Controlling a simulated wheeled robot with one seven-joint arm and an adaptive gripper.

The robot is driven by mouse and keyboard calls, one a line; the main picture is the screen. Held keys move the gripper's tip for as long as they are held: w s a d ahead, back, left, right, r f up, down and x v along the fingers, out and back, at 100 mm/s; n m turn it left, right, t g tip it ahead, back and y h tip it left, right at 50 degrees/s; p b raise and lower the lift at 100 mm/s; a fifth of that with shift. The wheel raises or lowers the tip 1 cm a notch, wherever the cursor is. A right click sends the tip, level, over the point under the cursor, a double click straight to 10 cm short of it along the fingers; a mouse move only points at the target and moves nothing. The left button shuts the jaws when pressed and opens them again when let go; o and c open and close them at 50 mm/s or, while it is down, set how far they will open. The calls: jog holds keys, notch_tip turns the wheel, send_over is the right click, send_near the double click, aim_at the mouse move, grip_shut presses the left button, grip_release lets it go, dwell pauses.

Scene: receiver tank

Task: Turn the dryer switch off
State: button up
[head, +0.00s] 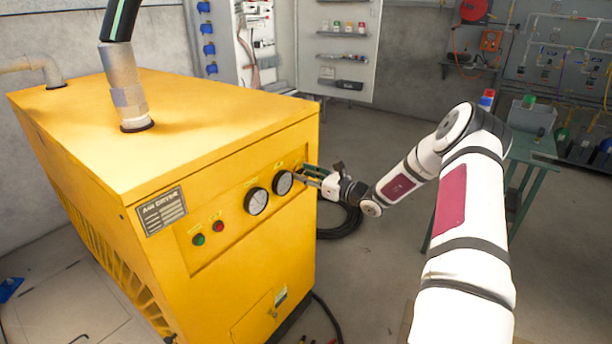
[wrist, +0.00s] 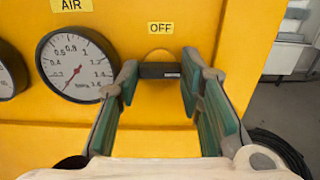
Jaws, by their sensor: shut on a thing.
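The yellow air dryer (head: 255,265) stands at the left in the head view. Its switch (wrist: 160,70) shows in the wrist view as a black bar lying level on a round yellow base, just below a label reading OFF (wrist: 160,28). My gripper (wrist: 159,82) has one green-padded finger at each end of the bar and is shut on it. In the head view my gripper (head: 314,174) reaches the right end of the dryer's front panel, and its fingers hide the switch there.
Two round gauges (head: 257,201) sit left of the switch, with green and red buttons (head: 218,227) farther left. A black hose (head: 340,222) lies coiled on the floor behind my gripper. A green table (head: 530,150) stands at the right.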

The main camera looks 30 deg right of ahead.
jog(key=shift+n, duration=0.3)
jog(key=n+b, duration=0.1)
jog(key=n, duration=0.3)
jog(key=n+b, duration=0.9)
jog(key=n, duration=0.4)
jog(key=shift+f, duration=0.15)
dwell(0.4)
jog(key=o, duration=0.9)
